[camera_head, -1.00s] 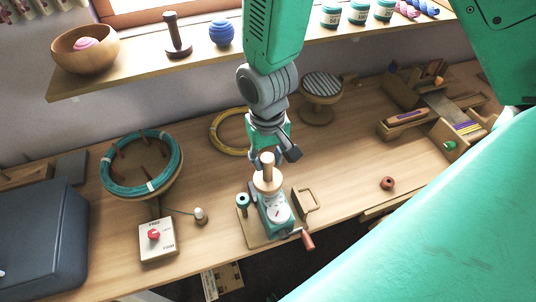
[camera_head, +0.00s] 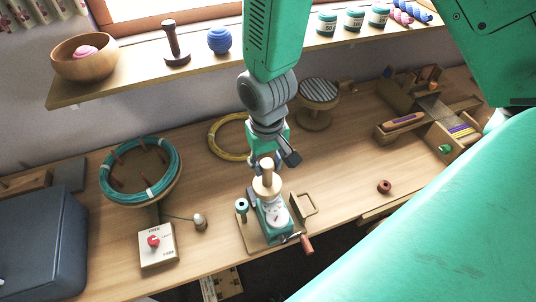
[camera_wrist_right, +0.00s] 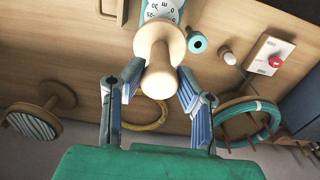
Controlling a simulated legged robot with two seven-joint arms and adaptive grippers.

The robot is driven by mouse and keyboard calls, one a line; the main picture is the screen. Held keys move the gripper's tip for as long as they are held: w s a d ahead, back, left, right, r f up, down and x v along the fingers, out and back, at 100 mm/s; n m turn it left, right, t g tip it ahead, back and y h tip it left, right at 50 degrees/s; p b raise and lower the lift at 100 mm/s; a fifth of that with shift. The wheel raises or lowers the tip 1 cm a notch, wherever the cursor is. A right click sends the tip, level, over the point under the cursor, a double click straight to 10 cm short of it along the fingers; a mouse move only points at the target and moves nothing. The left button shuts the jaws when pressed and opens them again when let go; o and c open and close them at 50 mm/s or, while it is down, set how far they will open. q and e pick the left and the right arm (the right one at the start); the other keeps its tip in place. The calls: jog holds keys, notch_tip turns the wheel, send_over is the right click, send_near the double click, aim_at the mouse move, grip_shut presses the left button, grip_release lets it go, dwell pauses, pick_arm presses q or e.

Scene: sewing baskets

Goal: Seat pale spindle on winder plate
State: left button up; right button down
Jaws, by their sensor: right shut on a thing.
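The pale spindle (camera_head: 267,184), a light wooden spool with a round flange and a thin upright stem, stands upright over the winder (camera_head: 275,213). The winder has a teal body, a white dial plate and a red-handled crank, on a wooden base. My right gripper (camera_head: 265,162) is above it, shut on the spindle's stem. In the right wrist view the spindle (camera_wrist_right: 155,75) sits between the blue-grey fingers (camera_wrist_right: 160,85), its flange in front of the dial (camera_wrist_right: 163,9). The flange hides part of the plate, and I cannot tell whether they touch. My left gripper is out of view.
A small teal spool (camera_head: 241,206) stands left of the winder. A ring of teal cord (camera_head: 173,172) and a switch box (camera_head: 158,247) are further left. A shelf (camera_head: 140,80) runs behind.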

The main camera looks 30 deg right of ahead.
aim_at(269, 185)
jog(key=shift+a, duration=0.2)
jog(key=shift+d, duration=0.1)
jog(key=shift+d+f, duration=0.35)
jog(key=shift+f, duration=0.15)
jog(key=shift+a+f+b, duration=0.3)
jog(key=shift+f+b, duration=0.15)
jog(key=shift+f, duration=0.05)
jog(key=shift+d+f, duration=0.1)
jog(key=shift+f, duration=0.3)
jog(key=c, duration=1.1)
grip_release()
jog(key=shift+c, duration=0.2)
